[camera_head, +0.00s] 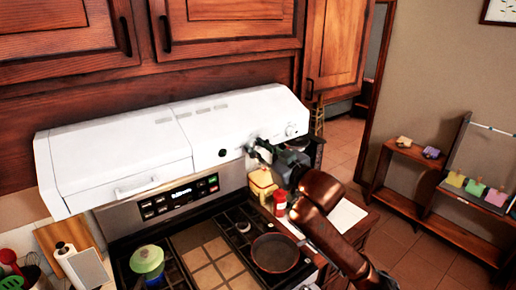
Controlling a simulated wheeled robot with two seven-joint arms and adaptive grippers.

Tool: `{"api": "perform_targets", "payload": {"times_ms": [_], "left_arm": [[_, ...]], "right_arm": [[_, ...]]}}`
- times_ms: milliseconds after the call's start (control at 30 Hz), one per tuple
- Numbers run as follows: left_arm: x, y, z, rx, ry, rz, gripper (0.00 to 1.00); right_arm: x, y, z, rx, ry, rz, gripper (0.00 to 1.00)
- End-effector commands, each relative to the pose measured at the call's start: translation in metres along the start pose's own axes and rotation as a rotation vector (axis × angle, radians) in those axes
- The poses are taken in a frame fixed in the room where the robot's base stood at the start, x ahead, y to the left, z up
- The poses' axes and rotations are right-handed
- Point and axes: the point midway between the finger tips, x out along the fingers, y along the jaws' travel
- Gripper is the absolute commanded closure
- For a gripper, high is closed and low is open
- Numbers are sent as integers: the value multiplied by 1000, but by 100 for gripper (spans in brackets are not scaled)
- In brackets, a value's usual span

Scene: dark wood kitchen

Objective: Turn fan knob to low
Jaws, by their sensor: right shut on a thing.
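The white range hood (120,155) hangs under the wooden cabinets, above the stove. Its sloped front has a round white knob (290,130) near the right end and a small dark round control (222,153) further left. My right gripper (253,149) reaches in from the lower right, with its fingertips at the hood front between these two. It is shut on a small part there, which looks to be a fan knob; the fingers hide it, so its setting cannot be read. My left gripper is not in view.
Below are the stove's control panel (180,197), a green-lidded pot (147,262) and a dark pan (275,253). A yellow canister (262,184) and a red-and-white bottle (280,201) stand close under my right gripper. Open floor (345,150) lies to the right.

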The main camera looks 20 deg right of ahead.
Motion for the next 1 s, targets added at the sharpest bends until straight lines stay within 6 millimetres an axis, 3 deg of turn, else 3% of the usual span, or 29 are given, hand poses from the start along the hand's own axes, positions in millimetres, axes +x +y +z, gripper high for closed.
{"api": "perform_targets", "payload": {"times_ms": [267,1000], "left_arm": [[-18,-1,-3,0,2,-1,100],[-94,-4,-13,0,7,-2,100]], "right_arm": [[0,0,-3,129,-1,-1,100],[0,2,-4,727,2,1,100]]}}
